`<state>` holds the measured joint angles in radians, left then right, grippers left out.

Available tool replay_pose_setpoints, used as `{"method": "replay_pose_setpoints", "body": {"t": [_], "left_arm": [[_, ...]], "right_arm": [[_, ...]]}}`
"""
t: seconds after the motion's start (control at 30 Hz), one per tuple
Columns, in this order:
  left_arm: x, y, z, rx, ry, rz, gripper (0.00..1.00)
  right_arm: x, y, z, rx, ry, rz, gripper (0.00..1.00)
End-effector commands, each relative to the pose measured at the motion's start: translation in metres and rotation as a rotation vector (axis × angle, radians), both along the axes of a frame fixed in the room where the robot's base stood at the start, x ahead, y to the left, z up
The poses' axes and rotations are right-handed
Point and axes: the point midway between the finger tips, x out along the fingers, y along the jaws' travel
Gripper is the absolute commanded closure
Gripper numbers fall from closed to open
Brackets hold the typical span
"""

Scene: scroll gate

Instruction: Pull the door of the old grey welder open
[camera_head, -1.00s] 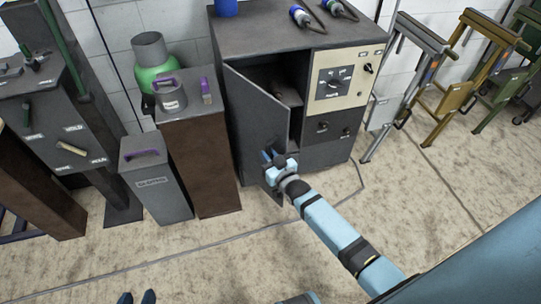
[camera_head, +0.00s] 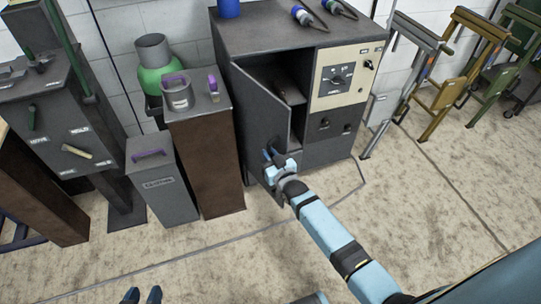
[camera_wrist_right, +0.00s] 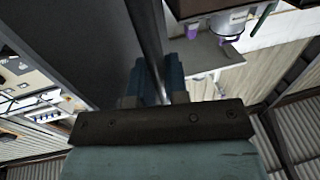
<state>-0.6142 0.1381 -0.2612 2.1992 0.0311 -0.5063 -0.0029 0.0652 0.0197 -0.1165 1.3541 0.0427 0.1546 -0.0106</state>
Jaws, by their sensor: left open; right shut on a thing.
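The old grey welder (camera_head: 326,153) stands against the wall, with a cream control panel. Its door (camera_head: 262,112) is hinged at the left and stands partly open, with a dark cavity and a grey item showing behind it. My right gripper (camera_head: 272,155) is at the door's free edge, low down, and shut on it. In the right wrist view, the right gripper's blue fingers (camera_wrist_right: 158,82) are on either side of the thin door edge; the exact contact is partly hidden. My left gripper (camera_head: 142,296) shows only its two separated fingertips at the bottom edge, open and empty, well away from the welder.
A brown pedestal (camera_head: 207,165) with a grey mug-like pot stands close left of the door, beside a grey bin (camera_head: 162,190) with a purple handle. A green cylinder (camera_head: 156,75) is behind. Folding stands (camera_head: 405,75) are at right. The front floor is clear.

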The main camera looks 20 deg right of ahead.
Motion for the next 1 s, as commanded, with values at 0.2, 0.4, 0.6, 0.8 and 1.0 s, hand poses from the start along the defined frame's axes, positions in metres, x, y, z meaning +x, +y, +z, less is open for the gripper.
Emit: {"method": "replay_pose_setpoints", "body": {"t": [0.2, 0.4, 0.6, 0.8, 1.0], "left_arm": [[0.0, -0.001, 0.0, 0.0, 0.0, -0.001, 0.57], [0.0, 0.0, 0.0, 0.0, 0.0, -0.001, 0.57], [0.0, 0.0, 0.0, -0.001, -0.001, -0.001, 0.57], [0.0, 0.0, 0.002, 0.001, -0.001, 0.0, 0.57], [0.0, 0.002, 0.007, 0.007, 0.002, 0.002, 0.57]], "right_arm": [[-0.001, 0.0, -0.002, -0.002, 0.004, 0.0, 1.0], [-0.001, 0.0, -0.002, -0.002, 0.004, 0.0, 0.69], [-0.001, 0.0, -0.001, -0.001, 0.002, 0.0, 0.61], [-0.006, -0.001, -0.001, 0.0, 0.002, 0.0, 0.61], [-0.039, -0.005, 0.0, -0.001, 0.004, 0.0, 0.61]]}}
